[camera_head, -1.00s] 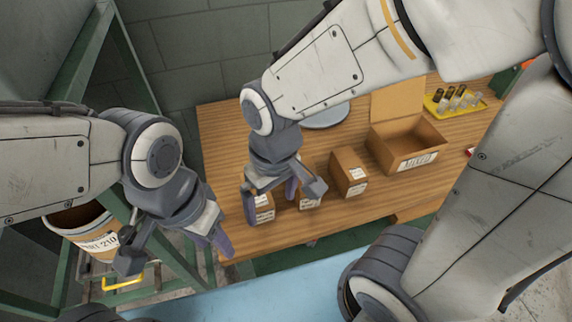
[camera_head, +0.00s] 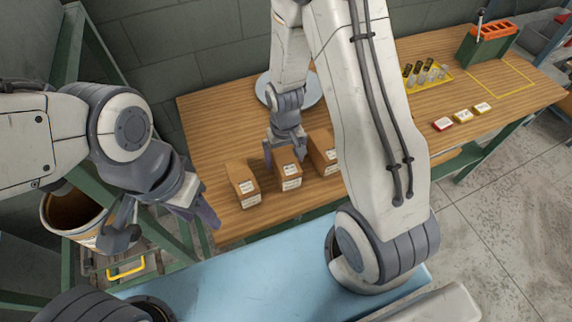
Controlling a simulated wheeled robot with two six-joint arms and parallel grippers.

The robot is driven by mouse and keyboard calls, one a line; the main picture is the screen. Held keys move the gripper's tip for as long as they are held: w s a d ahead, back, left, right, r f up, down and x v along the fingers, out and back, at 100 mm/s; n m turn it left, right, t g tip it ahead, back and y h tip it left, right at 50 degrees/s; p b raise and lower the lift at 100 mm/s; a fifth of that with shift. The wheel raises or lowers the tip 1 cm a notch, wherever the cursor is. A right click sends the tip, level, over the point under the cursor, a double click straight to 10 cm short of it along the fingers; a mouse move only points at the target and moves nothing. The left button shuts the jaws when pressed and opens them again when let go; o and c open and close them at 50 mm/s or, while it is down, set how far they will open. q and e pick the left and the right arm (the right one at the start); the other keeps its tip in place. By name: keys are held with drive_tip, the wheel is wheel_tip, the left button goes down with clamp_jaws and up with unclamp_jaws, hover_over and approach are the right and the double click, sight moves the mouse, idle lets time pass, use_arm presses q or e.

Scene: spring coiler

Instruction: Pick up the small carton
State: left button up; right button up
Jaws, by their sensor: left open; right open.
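Three brown cartons with white labels stand in a row near the front edge of the wooden table. The left carton (camera_head: 242,184) stands apart from the others. The middle carton (camera_head: 289,172) looks the smallest. The right carton (camera_head: 322,150) is partly covered by my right arm. My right gripper (camera_head: 286,157) is open and points down at the middle carton, with one finger on each side of its top. I cannot tell whether the fingers touch it. My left gripper (camera_head: 165,222) is open and empty, left of the table and away from the cartons.
A grey round plate (camera_head: 302,92) lies behind the cartons. A brown bin (camera_head: 72,222) stands at the left. The table's left part is bare.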

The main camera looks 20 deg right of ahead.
drive_tip(key=shift+s+f+p, duration=0.15)
drive_tip(key=shift+f+p, duration=0.5)
drive_tip(key=shift+f, duration=1.85)
clamp_jaws()
